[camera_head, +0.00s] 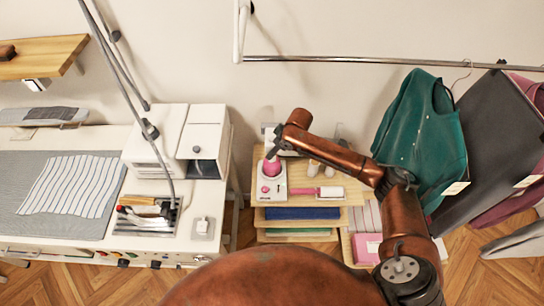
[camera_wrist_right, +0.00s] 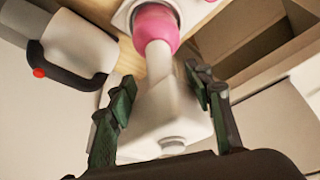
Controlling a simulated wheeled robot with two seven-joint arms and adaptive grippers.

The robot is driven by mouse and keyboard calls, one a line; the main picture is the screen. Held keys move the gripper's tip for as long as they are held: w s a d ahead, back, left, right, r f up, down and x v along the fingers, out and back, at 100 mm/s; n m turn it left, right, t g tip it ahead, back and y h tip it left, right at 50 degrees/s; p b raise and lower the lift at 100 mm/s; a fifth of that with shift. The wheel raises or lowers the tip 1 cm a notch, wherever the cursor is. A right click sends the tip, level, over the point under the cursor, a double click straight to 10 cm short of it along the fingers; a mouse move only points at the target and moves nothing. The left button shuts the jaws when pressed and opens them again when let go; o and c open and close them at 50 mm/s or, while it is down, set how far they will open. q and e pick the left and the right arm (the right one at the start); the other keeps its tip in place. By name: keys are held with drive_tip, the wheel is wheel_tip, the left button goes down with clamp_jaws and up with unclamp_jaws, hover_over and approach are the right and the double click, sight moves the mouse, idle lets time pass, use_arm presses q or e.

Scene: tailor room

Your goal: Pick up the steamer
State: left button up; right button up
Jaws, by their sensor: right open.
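A white appliance (camera_wrist_right: 172,112) with a narrow neck and a round grey spot sits between the fingers of my right gripper (camera_wrist_right: 165,95) in the right wrist view. It looks like the steamer, but I cannot be sure. The fingers are open on either side of it, with no clear grip. In the head view my right gripper (camera_head: 275,145) reaches in from the right over the back of a small wooden shelf unit and hides most of what lies behind it. My left gripper is not in view.
A white device with a pink top (camera_head: 270,188) and a pink-handled roller (camera_head: 318,192) are on the shelf unit (camera_head: 345,205). A white item with a black handle and red button (camera_wrist_right: 75,55) lies left. A sewing table (camera_head: 85,235) stands left; hanging clothes (camera_head: 425,130) are right.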

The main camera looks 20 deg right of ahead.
drive_tip(key=x, duration=0.4)
drive_tip(key=shift+f, duration=0.15)
drive_tip(key=shift+a+f, duration=0.1)
drive_tip(key=shift+f, duration=0.25)
drive_tip(key=shift+w+f, duration=0.1)
drive_tip(key=shift+c, duration=0.6)
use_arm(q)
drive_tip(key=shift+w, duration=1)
use_arm(e)
clamp_jaws()
drive_tip(key=shift+w+a, duration=0.1)
